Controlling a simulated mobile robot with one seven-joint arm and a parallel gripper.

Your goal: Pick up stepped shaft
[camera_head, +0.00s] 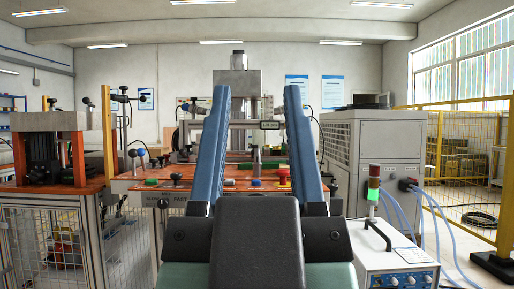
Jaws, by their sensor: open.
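My gripper (257,92) points forward in the middle of the view, with its two long blue fingers spread wide apart. It is open, and no object shows held between the fingers. Behind it stands a machine bench with an orange top (137,187), carrying several coloured knobs and small parts. I cannot clearly make out a stepped shaft among the parts on the bench. My gripper's body and fingers hide part of the bench.
A grey cabinet (372,150) stands at the right behind a small control box (397,262) with a signal light (374,182) and blue hoses. Yellow fencing (465,160) lines the far right.

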